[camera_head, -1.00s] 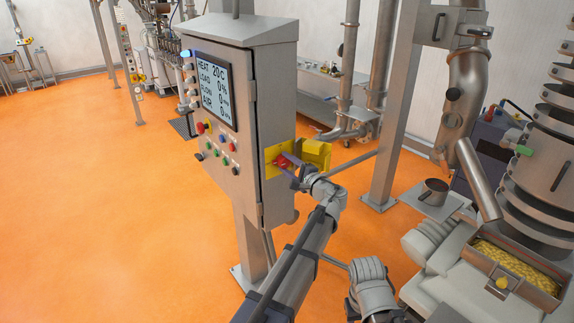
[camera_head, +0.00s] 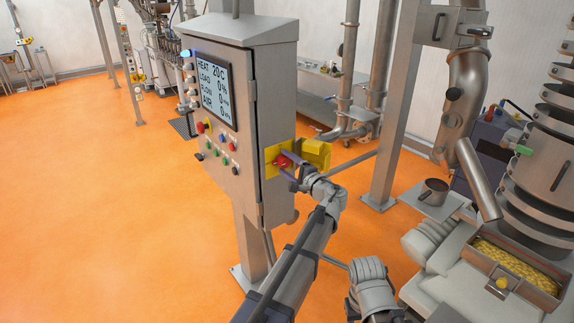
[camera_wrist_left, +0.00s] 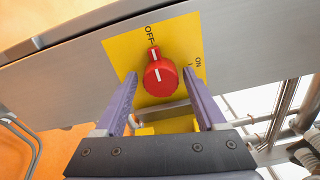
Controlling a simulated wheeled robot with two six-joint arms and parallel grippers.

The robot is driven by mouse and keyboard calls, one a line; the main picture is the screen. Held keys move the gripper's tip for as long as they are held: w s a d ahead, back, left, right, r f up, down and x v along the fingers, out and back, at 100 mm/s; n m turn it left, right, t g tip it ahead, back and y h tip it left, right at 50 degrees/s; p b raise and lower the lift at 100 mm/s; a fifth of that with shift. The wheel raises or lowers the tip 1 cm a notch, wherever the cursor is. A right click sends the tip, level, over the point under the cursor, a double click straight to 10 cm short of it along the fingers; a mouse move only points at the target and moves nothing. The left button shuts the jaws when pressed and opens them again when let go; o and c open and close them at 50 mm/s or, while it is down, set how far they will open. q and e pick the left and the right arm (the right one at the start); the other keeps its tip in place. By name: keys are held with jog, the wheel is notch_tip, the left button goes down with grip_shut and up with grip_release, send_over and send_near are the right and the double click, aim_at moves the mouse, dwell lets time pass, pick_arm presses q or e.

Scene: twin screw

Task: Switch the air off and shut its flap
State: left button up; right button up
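The red air knob (camera_head: 283,161) sits on a yellow plate on the side of the control cabinet. In the left wrist view the knob (camera_wrist_left: 160,78) has its white mark pointing to OFF; ON is to the right. The yellow flap (camera_head: 317,153) stands out from the plate's far edge, swung open; part of it shows low in the wrist view (camera_wrist_left: 172,125). My left gripper (camera_wrist_left: 162,82) is open, its purple fingers on either side of the knob with gaps visible. It also shows in the head view (camera_head: 290,167). My right gripper is not clearly visible.
The cabinet (camera_head: 278,100) has a screen (camera_head: 212,86) reading AIR 0, with several buttons below. A steel post (camera_head: 388,130) stands behind the flap. A machine with a yellow-filled tray (camera_head: 515,265) is at right. Orange floor (camera_head: 100,220) is clear at left.

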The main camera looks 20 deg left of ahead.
pick_arm(q)
jog(key=shift+o, duration=0.4)
jog(key=v, duration=0.7)
jog(key=shift+s+d, duration=0.25)
jog(key=shift+d, duration=0.1)
jog(key=s+a+f+n+g+h, duration=0.3)
jog(key=s+f+n+g+h, duration=0.1)
jog(key=s+f, duration=0.55)
jog(key=s+a+f+n+g+h, duration=0.3)
jog(key=s+f+g+h, duration=0.2)
jog(key=s+f, duration=0.45)
jog(key=s+d+f+g+h+b, duration=0.1)
jog(key=s+d+f+h+b, duration=0.1)
jog(key=s+d+f+b, duration=0.3)
jog(key=s+d+f+m+g+h+b, duration=0.1)
jog(key=s+d+f+h+b, duration=0.1)
jog(key=s+d+f+b, duration=0.4)
jog(key=s+d+f, duration=0.1)
jog(key=d+f, duration=0.1)
jog(key=d, duration=0.3)
jog(key=shift+s+d+f, duration=0.25)
jog(key=shift+d+f, duration=0.15)
